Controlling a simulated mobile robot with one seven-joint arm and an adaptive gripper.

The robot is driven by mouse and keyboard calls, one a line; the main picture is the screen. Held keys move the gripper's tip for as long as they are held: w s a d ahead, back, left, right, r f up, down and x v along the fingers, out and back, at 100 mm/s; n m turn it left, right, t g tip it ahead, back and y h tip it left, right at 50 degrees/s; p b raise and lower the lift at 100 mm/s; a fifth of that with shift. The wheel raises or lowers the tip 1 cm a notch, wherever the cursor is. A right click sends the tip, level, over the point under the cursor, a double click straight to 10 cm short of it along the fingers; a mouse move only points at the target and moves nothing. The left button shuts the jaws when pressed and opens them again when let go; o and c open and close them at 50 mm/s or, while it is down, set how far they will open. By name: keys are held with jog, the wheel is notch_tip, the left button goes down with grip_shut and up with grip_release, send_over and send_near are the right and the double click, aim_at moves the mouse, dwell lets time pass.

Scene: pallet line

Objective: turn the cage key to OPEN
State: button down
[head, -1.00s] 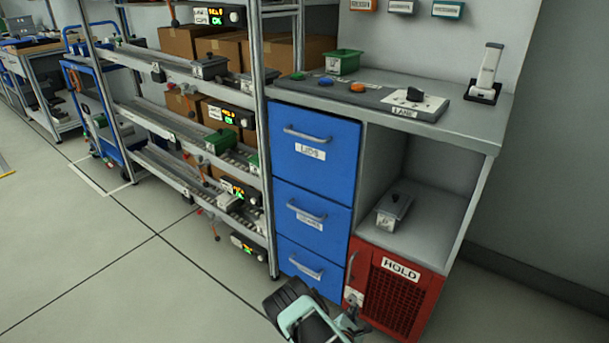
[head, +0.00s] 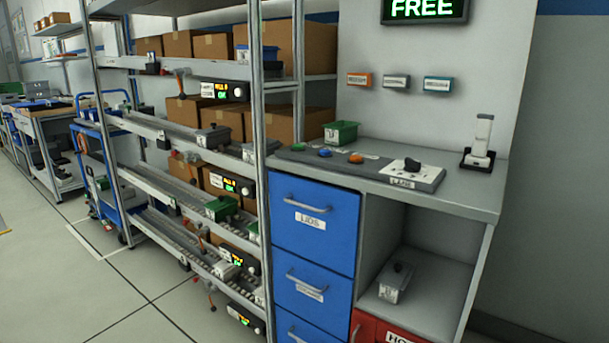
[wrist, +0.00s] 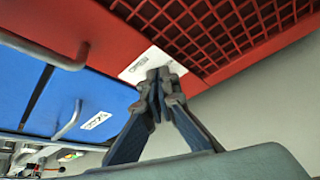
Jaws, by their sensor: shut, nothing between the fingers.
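The red cage (head: 372,326) shows only its top edge, with part of its HOLD label, at the bottom of the head view. In the wrist view its red frame and mesh (wrist: 225,30) fill the top. A white plate (wrist: 135,70) with small lettering sits on the red frame there. My gripper (wrist: 160,74) is shut and empty, its fingertips in front of the white plate, overlapping it in the picture. I cannot tell whether they touch it. I cannot make out the key; the fingertips hide part of the plate. My gripper is outside the head view.
Blue drawers (head: 315,228) with bar handles stand left of the cage; a handle (wrist: 70,120) juts out near my gripper. Above the cage is an open shelf with a grey lidded box (head: 396,284). A flow rack (head: 185,130) stands further left.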

jog(key=shift+w+a+f, duration=0.15)
jog(key=shift+a+f, duration=0.05)
dwell(0.3)
jog(key=shift+w+a+r, duration=0.15)
jog(key=shift+a+r, duration=0.1)
jog(key=shift+w+a+r, duration=0.3)
jog(key=shift+w+a, duration=0.05)
jog(key=shift+a, duration=0.1)
dwell(0.5)
jog(key=shift+r, duration=0.1)
jog(key=s+a, duration=0.3)
jog(key=s, duration=0.2)
jog(key=shift+a+r, duration=0.2)
jog(key=shift+r, duration=0.1)
dwell(0.5)
